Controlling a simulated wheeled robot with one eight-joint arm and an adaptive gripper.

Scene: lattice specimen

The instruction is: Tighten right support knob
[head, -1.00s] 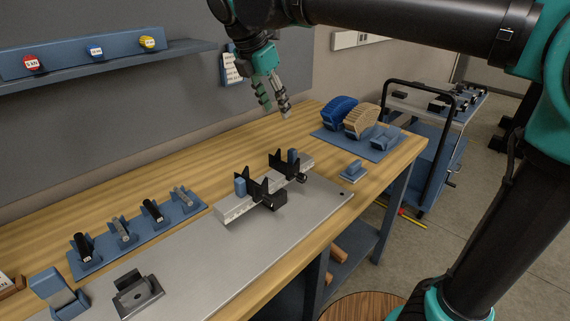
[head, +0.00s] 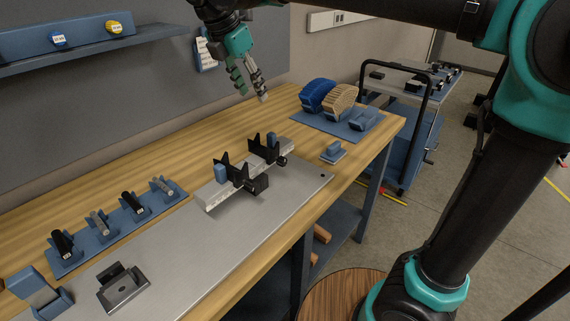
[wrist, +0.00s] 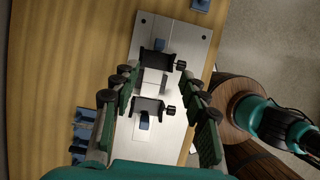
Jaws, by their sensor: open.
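The right support (head: 262,152) is a black V-shaped holder at the far right end of a light rail (head: 212,197). Its small black knob (head: 282,161) is on its front side; the knob also shows in the wrist view (wrist: 181,65). The left support (head: 232,173) is a like black holder with its own knob (wrist: 171,110). Each support has a blue block beside it. My gripper (head: 254,95) is open and empty, up above the bench behind the right support. In the wrist view its fingers (wrist: 157,80) spread on both sides of the rail, touching nothing.
The rail rests on a grey metal plate (head: 225,255) on the wooden bench. A blue rack of cylinders (head: 120,225) is at left. Blue and tan rollers (head: 341,100) stand at the back right near a small blue block (head: 333,152). A cart (head: 400,150) stands beyond the bench.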

